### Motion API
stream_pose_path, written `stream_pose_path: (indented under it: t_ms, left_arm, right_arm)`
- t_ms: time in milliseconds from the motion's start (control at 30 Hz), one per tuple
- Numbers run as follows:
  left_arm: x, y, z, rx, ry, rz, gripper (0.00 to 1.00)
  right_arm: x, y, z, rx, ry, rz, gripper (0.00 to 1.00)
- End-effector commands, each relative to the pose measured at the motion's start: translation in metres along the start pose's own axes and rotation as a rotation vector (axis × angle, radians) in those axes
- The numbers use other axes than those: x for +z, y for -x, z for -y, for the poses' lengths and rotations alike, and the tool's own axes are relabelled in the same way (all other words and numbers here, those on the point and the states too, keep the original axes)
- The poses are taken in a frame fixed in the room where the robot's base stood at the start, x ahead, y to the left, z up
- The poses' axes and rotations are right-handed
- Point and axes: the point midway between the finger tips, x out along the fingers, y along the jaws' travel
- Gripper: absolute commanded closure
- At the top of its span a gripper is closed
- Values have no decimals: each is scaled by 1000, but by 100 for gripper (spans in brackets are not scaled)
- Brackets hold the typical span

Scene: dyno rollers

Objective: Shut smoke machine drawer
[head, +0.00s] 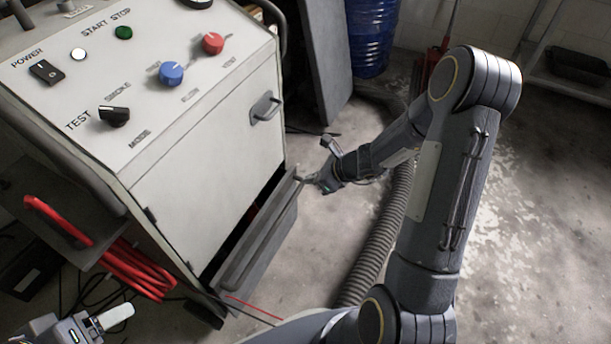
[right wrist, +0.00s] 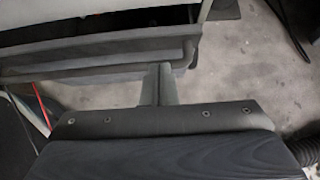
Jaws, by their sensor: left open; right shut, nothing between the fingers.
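The smoke machine (head: 205,160) is a white cabinet with a sloped control panel. Its dark grey drawer (head: 262,240) sticks out at the bottom front, with a dark gap showing behind its front. The drawer also shows in the right wrist view (right wrist: 100,72). My right gripper (head: 304,178) is shut and empty at the drawer's right end. In the right wrist view its closed fingers (right wrist: 157,75) reach to the drawer's front edge; I cannot tell whether they touch it. My left gripper (head: 112,320) is open and empty at the bottom left, partly cut off by the frame.
A ribbed grey hose (head: 378,245) lies on the floor right of the drawer, beneath my right arm. Red hose (head: 100,255) hangs at the machine's left side. A blue barrel (head: 371,35) stands behind. Concrete floor before the drawer is mostly clear.

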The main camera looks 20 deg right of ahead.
Motion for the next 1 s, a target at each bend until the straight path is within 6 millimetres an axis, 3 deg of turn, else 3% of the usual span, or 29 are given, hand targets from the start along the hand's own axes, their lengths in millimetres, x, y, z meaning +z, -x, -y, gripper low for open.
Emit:
stream_pose_path:
  t_ms: [200, 400, 1000]
  left_arm:
    - [10, -19, 9, 0, 0, 0, 32]
    - [14, -28, 13, 0, 0, 0, 32]
    - [14, -28, 13, 0, 0, 0, 32]
  right_arm:
    - [-2, -46, -1, 4, 3, 1, 100]
    - [-1, -73, 0, 2, 1, 1, 100]
    - [8, -89, 0, 2, 4, 1, 100]
